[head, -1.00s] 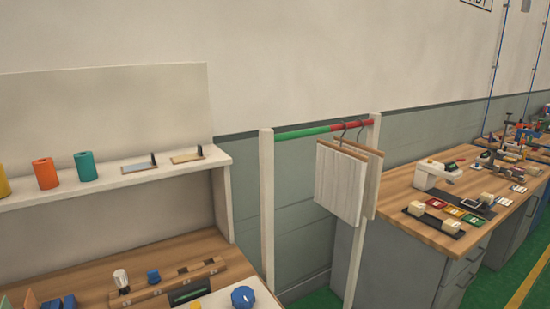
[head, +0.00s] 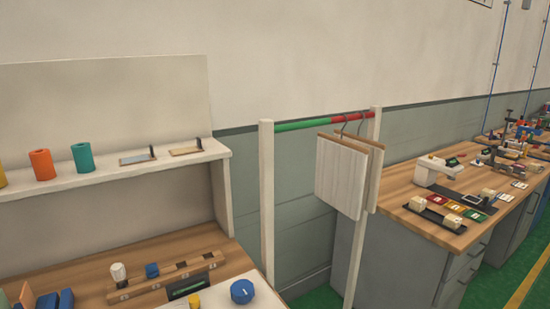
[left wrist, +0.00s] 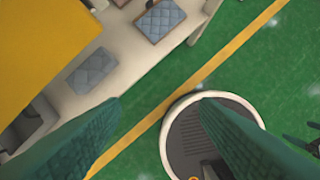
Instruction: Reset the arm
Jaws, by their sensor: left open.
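My left gripper (left wrist: 162,105) shows in the left wrist view as two dark teal fingers, spread wide apart with nothing between them. It is above the green floor, off the edge of a pale table. Two blue-grey quilted mattress pieces, one farther up (left wrist: 160,18) and one lower left (left wrist: 92,70), lie by that table, apart from the fingers. Neither arm shows in the head view, and my right gripper is in no view.
A yellow panel (left wrist: 45,45) covers the upper left of the wrist view. The head view shows a shelf (head: 110,170) with coloured cylinders, a rail (head: 305,125) with hanging boards (head: 341,175), and a cluttered wooden workbench (head: 405,222). The floor right of the yellow line is mostly open.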

